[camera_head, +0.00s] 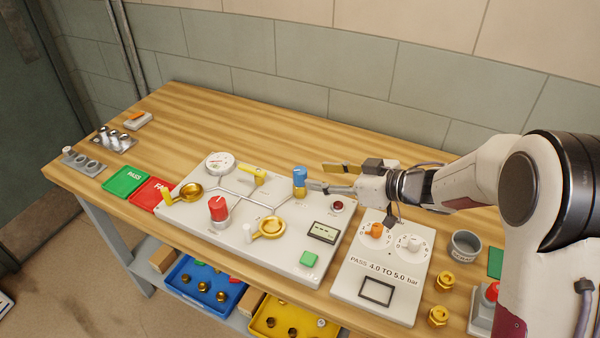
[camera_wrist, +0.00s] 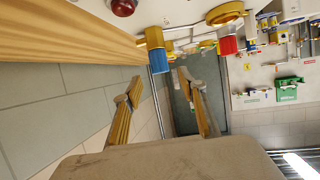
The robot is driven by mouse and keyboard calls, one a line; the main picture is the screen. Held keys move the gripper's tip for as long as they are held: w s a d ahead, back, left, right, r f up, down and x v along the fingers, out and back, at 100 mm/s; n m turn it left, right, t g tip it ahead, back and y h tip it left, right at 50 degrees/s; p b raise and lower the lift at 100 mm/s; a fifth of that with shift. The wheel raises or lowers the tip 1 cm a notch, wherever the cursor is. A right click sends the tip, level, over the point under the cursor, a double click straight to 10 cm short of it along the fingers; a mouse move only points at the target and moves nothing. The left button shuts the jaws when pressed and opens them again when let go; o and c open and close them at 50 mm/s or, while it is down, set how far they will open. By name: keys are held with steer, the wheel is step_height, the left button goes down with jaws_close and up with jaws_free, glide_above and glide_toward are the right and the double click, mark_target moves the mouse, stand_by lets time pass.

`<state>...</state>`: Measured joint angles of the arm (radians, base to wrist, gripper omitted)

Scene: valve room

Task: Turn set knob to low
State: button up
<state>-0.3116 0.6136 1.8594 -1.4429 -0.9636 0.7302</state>
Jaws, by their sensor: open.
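A blue-capped knob (camera_head: 299,175) with a brass base stands upright at the back right of the white valve panel (camera_head: 240,255). My gripper (camera_head: 318,177) is open and sideways, just right of this knob. In the wrist view the blue knob (camera_wrist: 158,62) appears ahead of the open, empty fingers (camera_wrist: 158,80), apart from them. No readable label shows which knob is the set knob. A red knob (camera_head: 218,208) stands at the panel's left. A plate at the right carries an orange knob (camera_head: 376,230) and a white knob (camera_head: 413,243) on dials.
Yellow handles (camera_head: 252,174), a gauge (camera_head: 220,164) and a display (camera_head: 324,232) sit on the panel. A grey cup (camera_head: 464,246) and brass fittings (camera_head: 445,281) stand at the right. The wooden bench behind the panel is clear up to the wall.

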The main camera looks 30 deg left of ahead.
mark_target(306, 174)
steer(key=shift+a, duration=0.1)
steer(key=shift+x, duration=3.8)
steer(key=shift+f, duration=0.1)
steer(key=c, duration=1.1)
